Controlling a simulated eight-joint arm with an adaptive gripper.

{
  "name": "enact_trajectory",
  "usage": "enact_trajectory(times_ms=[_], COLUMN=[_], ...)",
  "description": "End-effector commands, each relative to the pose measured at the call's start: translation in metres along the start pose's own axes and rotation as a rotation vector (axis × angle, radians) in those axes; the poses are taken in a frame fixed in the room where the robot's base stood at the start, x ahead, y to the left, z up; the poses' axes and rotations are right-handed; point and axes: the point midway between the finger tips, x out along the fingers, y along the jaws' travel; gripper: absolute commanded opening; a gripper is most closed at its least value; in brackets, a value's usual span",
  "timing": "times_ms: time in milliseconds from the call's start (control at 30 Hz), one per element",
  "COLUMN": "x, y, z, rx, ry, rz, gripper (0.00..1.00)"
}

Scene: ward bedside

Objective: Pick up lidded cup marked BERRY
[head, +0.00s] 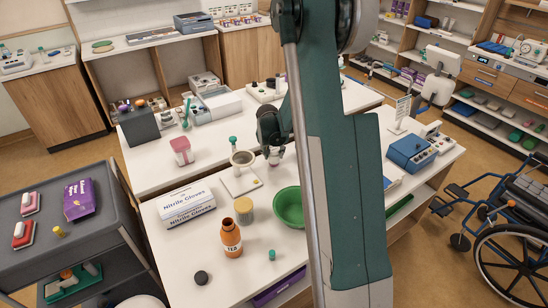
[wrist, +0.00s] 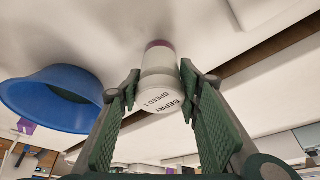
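A white lidded cup (wrist: 158,65) with a pinkish-purple band at its far end shows in the wrist view. Its pale lid faces the camera and carries print that reads BERRY, with a second line that looks like SPEED 1. My gripper (wrist: 160,78) has one green-padded finger on each side of the cup, with the tips very close to its sides. I cannot tell whether both fingers touch it. In the head view my gripper (head: 272,148) is over the white table beyond the middle, and only a small pinkish part of the cup (head: 274,160) shows beneath it.
A blue bowl (wrist: 55,100) is left of the fingers in the wrist view. My arm hides part of the table.

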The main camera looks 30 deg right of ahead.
Motion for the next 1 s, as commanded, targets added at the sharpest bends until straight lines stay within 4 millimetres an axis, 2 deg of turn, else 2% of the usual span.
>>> enact_trajectory(times_ms=[467, 667, 1000], x=[-0.008, -0.026, -0.070], y=[0.000, 0.000, 0.000], z=[-0.003, -0.011, -0.029], rx=[0.000, 0.000, 0.000], ry=[0.000, 0.000, 0.000], rz=[0.000, 0.000, 0.000], gripper=[0.19, 0.19, 0.19])
